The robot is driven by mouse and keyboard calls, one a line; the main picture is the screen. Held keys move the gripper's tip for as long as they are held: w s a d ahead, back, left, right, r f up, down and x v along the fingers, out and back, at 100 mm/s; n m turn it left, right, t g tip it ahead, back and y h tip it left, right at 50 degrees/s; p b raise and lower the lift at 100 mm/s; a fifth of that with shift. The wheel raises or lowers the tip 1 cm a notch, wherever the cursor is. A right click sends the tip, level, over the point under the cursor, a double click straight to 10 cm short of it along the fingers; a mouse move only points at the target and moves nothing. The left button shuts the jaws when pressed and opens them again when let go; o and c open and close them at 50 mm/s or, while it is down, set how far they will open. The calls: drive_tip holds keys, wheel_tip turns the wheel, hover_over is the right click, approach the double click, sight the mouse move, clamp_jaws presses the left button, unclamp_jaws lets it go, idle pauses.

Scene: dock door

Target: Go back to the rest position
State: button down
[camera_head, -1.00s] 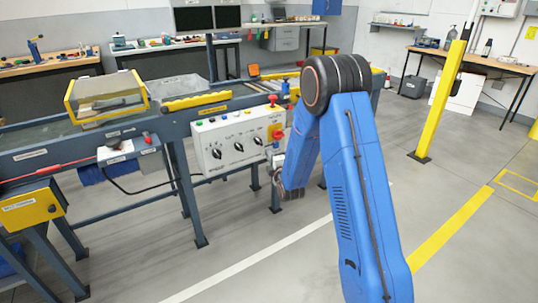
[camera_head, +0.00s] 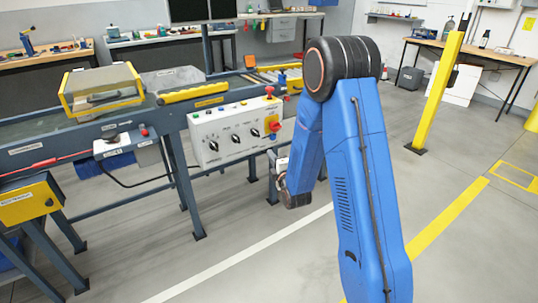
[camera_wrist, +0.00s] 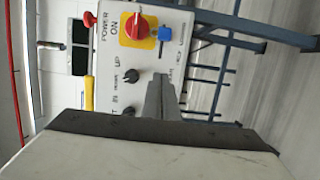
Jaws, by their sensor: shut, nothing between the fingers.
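My gripper shows in the wrist view (camera_wrist: 162,98) with its grey fingers together and nothing between them. In the head view my blue arm bends down at the elbow, and its wrist end hangs just right of and below the white control box (camera_head: 212,140); the fingers are hard to make out there. The box carries several black knobs and a red rotary switch on a yellow plate (camera_head: 271,124). In the wrist view the box (camera_wrist: 110,70) lies beyond the fingertips, with the red switch (camera_wrist: 136,25) above them. I see no clear contact.
The dark blue conveyor frame (camera_head: 182,190) stands at left with a yellow-framed cover (camera_head: 100,90) on it. A yellow post (camera_head: 436,95) stands at right, and a wooden table (camera_head: 480,52) is at the back right. Grey floor between the frame and the post is open.

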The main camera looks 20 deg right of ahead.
drive_tip(key=shift+r, duration=0.15)
drive_tip(key=s+d+r+m+g+h, duration=0.1)
drive_tip(key=s+d+r+m+g, duration=0.1)
drive_tip(key=s+r+m+g, duration=0.95)
drive_tip(key=s+m, duration=0.3)
drive_tip(key=s, duration=1.5)
drive_tip(key=s+r+m+g, duration=0.1)
drive_tip(key=s+r+m, duration=0.2)
drive_tip(key=s, duration=1.7)
drive_tip(key=shift+s+d+r+m+g, duration=0.3)
drive_tip(key=shift+d+m+g, duration=0.1)
drive_tip(key=shift+m, duration=0.25)
drive_tip(key=shift+w, duration=0.1)
